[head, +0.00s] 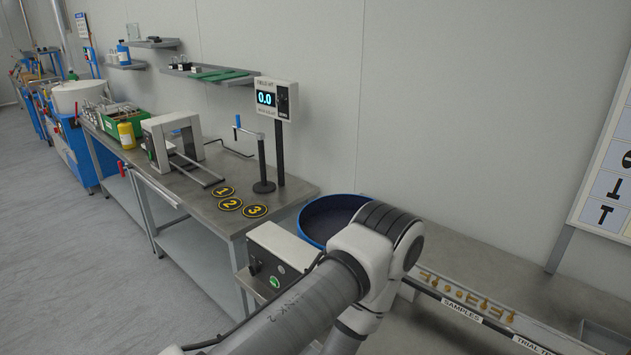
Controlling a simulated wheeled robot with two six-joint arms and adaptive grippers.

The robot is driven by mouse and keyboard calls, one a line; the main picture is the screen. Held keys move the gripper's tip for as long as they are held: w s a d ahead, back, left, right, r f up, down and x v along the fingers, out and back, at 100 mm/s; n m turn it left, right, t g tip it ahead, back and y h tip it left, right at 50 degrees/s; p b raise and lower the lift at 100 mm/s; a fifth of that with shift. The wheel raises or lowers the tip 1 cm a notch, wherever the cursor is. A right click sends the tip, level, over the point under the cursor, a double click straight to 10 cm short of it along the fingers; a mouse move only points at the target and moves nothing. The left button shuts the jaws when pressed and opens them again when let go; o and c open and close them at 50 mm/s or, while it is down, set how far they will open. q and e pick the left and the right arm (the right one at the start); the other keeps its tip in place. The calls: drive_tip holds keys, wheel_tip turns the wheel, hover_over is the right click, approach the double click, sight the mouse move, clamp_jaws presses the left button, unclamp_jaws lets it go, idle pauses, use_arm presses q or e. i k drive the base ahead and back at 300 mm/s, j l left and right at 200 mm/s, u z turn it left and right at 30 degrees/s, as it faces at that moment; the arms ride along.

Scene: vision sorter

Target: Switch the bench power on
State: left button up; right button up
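A grey-white control box (277,257) stands at the near end of the metal workbench (200,197), with a small dark knob or switch and a round green mark on its front. Which way that switch is set is too small to tell. A display unit (275,99) on a dark post shows lit blue digits "0.0" and has a dark control at its right. I cannot tell which control is the bench power switch. One of my arms crosses the lower middle, in front of part of the box. Neither of my grippers is in view.
A blue round tub (331,216) stands behind my arm. Yellow-ringed discs 1, 2 and 3 (229,205) lie on the bench near a white frame device (174,140). A ledge with brass samples (468,297) runs right. Open floor (60,260) lies left.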

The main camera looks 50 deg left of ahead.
sight(254, 269)
drive_tip(key=u, duration=1.7)
